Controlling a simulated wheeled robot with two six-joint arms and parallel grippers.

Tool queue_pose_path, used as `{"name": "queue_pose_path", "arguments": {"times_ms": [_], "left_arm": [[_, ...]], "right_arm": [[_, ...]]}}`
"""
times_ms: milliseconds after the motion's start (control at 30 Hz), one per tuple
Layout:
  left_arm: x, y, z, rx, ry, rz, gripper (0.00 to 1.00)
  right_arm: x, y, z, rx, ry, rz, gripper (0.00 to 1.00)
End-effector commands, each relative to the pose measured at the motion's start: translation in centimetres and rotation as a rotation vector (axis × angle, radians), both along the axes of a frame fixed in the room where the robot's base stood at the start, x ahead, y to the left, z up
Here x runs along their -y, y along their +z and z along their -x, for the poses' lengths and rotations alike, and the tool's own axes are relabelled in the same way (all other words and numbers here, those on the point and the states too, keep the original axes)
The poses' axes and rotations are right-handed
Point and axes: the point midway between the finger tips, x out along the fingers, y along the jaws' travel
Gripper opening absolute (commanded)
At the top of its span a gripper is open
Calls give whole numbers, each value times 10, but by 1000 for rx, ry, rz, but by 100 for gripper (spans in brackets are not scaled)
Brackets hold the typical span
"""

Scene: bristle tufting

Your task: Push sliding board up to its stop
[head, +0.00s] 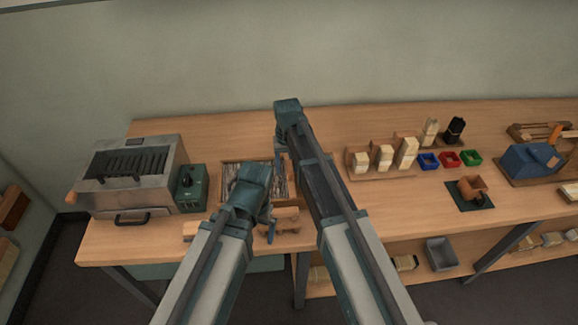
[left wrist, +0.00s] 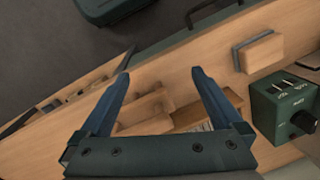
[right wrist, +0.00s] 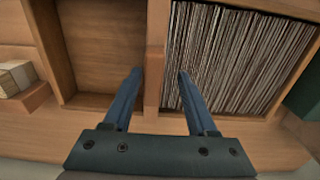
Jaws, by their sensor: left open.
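A wooden box (right wrist: 205,4) on the bench has one compartment filled with upright dark and pale bristles (right wrist: 225,60) and one bare compartment (right wrist: 105,45). An upright wooden board (right wrist: 154,60), apparently the sliding board, stands between them. In the right wrist view my right gripper (right wrist: 154,75) is open, one finger on each side of this board; contact cannot be told. In the head view my right gripper (head: 287,112) is at the box's far side, its fingers hidden. My left gripper (left wrist: 162,62) is open and empty over the bench's front, with wooden pieces (left wrist: 150,110) between its fingers in view.
A green control box (head: 189,188) and a grey metal machine (head: 130,200) stand left of the box. Wooden block stands (head: 383,160), coloured bins (head: 450,159) and a blue machine (head: 528,163) are to the right. The bench behind is mostly clear.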

Motion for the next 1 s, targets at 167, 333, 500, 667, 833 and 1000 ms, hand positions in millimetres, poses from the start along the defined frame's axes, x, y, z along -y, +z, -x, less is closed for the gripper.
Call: {"name": "queue_pose_path", "arguments": {"times_ms": [167,333,500,667,833,1000], "left_arm": [[0,0,0,0,0,0,100],[0,2,0,0,0,0,100],[0,12,0,0,0,0,100],[0,30,0,0,0,0,100],[0,55,0,0,0,0,100],[0,81,0,0,0,0,100]], "right_arm": [[2,0,0,-1,-1,2,57],[2,2,0,-1,-1,3,57],[2,12,0,-1,-2,3,57],[2,30,0,-1,-2,3,57],[2,55,0,-1,-1,3,57],[2,81,0,-1,-1,3,57]]}}
